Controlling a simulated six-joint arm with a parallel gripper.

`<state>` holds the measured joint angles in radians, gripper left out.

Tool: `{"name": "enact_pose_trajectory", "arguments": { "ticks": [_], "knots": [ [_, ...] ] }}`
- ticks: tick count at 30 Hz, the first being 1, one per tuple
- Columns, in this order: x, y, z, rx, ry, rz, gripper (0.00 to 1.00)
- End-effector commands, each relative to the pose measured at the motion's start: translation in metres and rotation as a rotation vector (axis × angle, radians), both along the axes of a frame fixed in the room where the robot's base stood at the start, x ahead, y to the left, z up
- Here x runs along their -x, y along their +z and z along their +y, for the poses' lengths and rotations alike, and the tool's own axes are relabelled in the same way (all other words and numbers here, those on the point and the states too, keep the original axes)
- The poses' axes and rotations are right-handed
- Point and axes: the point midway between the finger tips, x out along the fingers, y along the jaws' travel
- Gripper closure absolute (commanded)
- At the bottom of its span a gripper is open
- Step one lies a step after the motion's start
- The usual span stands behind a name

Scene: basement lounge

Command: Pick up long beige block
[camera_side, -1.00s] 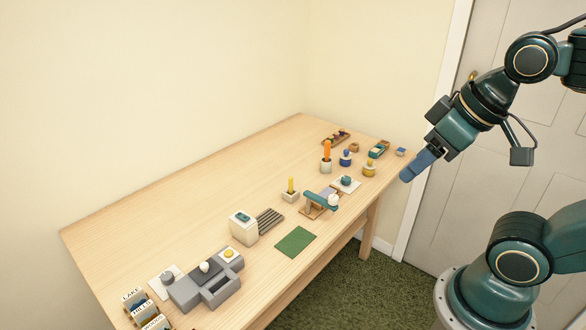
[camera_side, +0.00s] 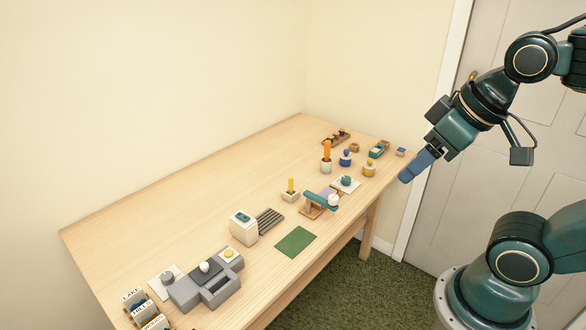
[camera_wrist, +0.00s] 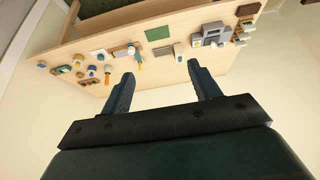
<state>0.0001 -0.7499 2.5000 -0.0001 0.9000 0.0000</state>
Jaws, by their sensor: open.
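My gripper (camera_side: 418,164) hangs in the air off the right end of the table, apart from everything on it. In the wrist view my gripper (camera_wrist: 160,72) shows two blue fingers spread wide with nothing between them. I cannot clearly pick out a long beige block in either view. A small tan block (camera_side: 354,147) sits near the table's far right end, and it looks short. A cream box-shaped block (camera_side: 243,230) with a teal top stands near the table's middle.
The wooden table (camera_side: 180,225) holds a green mat (camera_side: 296,242), a grey block structure (camera_side: 205,284), a ribbed dark rack (camera_side: 270,220), an orange-topped holder (camera_side: 326,165) and a teal-topped stand (camera_side: 320,200). The table's back left is clear. A wall stands behind.

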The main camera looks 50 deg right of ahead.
Motion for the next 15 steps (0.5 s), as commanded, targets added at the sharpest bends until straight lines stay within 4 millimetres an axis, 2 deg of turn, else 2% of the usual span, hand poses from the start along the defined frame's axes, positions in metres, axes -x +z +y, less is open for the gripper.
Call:
{"name": "enact_pose_trajectory", "arguments": {
  "ticks": [8, 15],
  "knots": [
    [-0.008, 0.003, -0.002, -0.01, -0.029, 0.011, 0.38],
    [-0.038, 0.012, -0.01, -0.051, -0.145, 0.051, 0.38]
  ]
}}
